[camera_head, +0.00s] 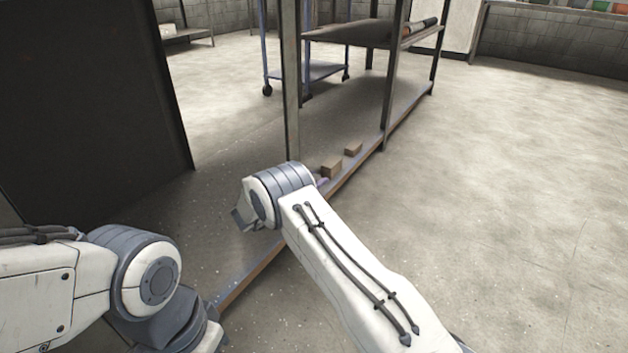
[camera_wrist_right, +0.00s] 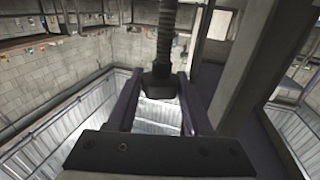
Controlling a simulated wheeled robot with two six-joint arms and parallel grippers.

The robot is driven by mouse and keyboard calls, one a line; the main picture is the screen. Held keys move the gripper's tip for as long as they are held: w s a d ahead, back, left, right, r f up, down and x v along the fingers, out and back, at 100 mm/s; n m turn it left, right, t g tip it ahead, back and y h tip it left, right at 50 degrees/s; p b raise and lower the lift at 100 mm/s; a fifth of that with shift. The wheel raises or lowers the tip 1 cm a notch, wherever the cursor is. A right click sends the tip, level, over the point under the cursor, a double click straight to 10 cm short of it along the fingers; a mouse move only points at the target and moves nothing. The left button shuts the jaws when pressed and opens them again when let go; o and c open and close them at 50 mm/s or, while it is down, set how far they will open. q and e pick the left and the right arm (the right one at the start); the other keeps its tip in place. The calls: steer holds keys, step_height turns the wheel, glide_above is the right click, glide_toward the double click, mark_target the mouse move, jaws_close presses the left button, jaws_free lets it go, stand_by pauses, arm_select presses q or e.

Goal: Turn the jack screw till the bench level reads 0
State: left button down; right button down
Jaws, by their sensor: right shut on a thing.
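A dark threaded screw (camera_wrist_right: 164,35) with a dark block-like head (camera_wrist_right: 158,86) shows in the right wrist view. My right gripper (camera_wrist_right: 158,92) has its two purple fingers either side of this head and is shut on it. In the head view my right arm reaches to the foot of the near shelf post, and its wrist hides the screw; only a small purple bit of the gripper (camera_head: 322,183) shows past it. The bench level and its reading are not visible. My left arm is at the lower left, with its gripper out of view.
A metal rack (camera_head: 385,75) with posts and a low shelf stands beyond my right wrist, with small wooden blocks (camera_head: 332,168) on its lower edge. A dark panel (camera_head: 85,90) stands at the left. The floor (camera_head: 500,200) at the right is clear.

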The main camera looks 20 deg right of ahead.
steer(key=shift+c, duration=1.5)
jaws_free()
steer(key=shift+s+a+r+p, duration=0.1)
steer(key=shift+a+p, duration=0.2)
steer(key=p+v, duration=0.4)
steer(key=v, duration=0.5)
steer(key=shift+s+a+p, duration=0.2)
steer(key=shift+a+p, duration=0.1)
steer(key=shift+p, duration=0.05)
